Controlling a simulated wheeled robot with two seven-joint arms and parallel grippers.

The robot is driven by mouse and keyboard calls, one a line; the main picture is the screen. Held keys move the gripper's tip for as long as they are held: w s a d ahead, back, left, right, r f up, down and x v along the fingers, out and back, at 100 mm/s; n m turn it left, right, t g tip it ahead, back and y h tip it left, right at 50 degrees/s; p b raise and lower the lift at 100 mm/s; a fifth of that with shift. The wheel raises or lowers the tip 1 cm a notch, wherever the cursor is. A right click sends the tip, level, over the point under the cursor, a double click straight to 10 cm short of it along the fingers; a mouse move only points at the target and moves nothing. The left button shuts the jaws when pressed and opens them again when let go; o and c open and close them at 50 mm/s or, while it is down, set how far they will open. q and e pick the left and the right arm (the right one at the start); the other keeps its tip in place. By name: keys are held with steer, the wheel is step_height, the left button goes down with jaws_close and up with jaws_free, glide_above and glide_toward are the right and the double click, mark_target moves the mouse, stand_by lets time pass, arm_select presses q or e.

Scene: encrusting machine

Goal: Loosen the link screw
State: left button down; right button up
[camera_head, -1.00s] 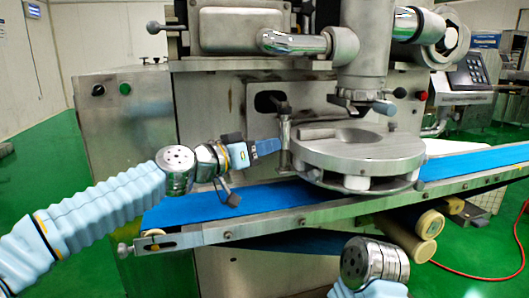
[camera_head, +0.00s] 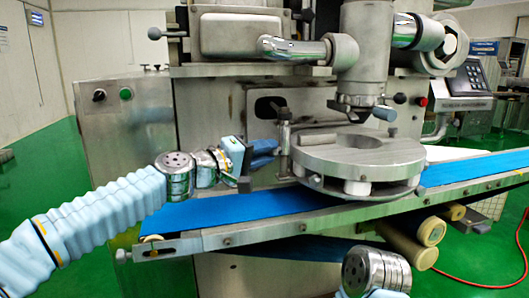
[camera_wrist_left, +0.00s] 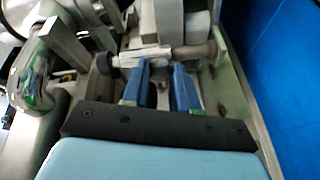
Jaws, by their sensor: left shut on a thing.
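The link screw (camera_head: 284,134) looks like a slim upright metal post at the left side of the round metal disc. In the left wrist view it appears to be the metal rod (camera_wrist_left: 165,54) lying across the picture just beyond my fingertips. My left gripper (camera_head: 277,146) comes in from the left, with its blue fingers at the post. In the left wrist view, the two blue fingers of the gripper (camera_wrist_left: 162,70) are a little apart, closed on the screw part; the exact contact is hard to see. My right gripper is out of view.
The round metal disc (camera_head: 345,158) sits above the blue conveyor belt (camera_head: 225,208), just right of my left gripper. A vertical metal cylinder (camera_head: 365,60) hangs above the disc. The machine's steel body stands behind. The green floor is clear at the left.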

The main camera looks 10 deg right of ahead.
arm_select(q)
steer(key=shift+f+n+p, duration=0.1)
steer(key=shift+n+p, duration=2.45)
steer(key=shift+n, duration=6.55)
steer(key=c, duration=0.9)
jaws_free()
steer(key=shift+o, duration=0.2)
